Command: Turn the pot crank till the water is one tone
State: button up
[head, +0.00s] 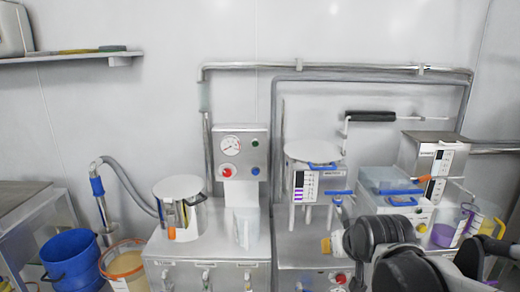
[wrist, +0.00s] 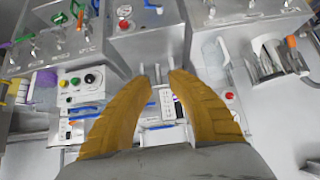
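A steel pot (head: 316,165) with a flat round lid stands on a cabinet at the centre right in the head view. A crank with a black handle (head: 370,116) rises beside its lid and points right. The front panel (head: 305,187) has a strip with dark and purple bands. In the wrist view, my gripper (wrist: 162,80) has its two yellow-brown fingers apart, with nothing held between the tips. A white panel with a dark strip (wrist: 168,103) shows beyond and between the fingers. The crank handle is not clear in the wrist view. My gripper is below the crank in the head view.
A second pot (head: 181,208) and a gauge box (head: 242,155) stand to the left. A blue-handled box (head: 390,183) and a tall steel hopper (head: 435,158) stand right of the crank. Pipes (head: 340,68) run along the wall. Buckets (head: 72,262) sit at lower left.

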jog(key=s+g, duration=0.1)
jog(key=s, duration=1.1)
jog(key=shift+s+f, duration=0.3)
jog(key=shift+f, duration=0.05)
jog(key=shift+g, duration=0.4)
jog(key=s, duration=0.1)
jog(key=s+f, duration=0.1)
jog(key=s, duration=0.3)
jog(key=shift+f, duration=0.3)
grip_shut()
jog(key=w+d+f+g, duration=0.1)
jog(key=w+f, duration=0.1)
jog(key=w, duration=1)
jog(key=w+d+f+g, duration=0.1)
jog(key=w+f, duration=0.1)
jog(key=w, duration=0.9)
jog(key=shift+g, duration=0.8)
jog(key=w+b+x, duration=0.1)
jog(key=b+x, duration=0.1)
jog(key=x, duration=1.1)
jog(key=w+d+b+x, duration=0.1)
jog(key=x, duration=1.3)
jog(key=w+r+b+x, duration=0.1)
jog(key=w+b+x, duration=0.1)
jog(key=x, duration=1.1)
jog(key=shift+w+d+b, duration=0.1)
jog(key=shift+d+b, duration=0.2)
jog(key=shift+d, duration=0.05)
jog(key=shift+f+b, duration=0.35)
jog(key=shift+f, duration=0.5)
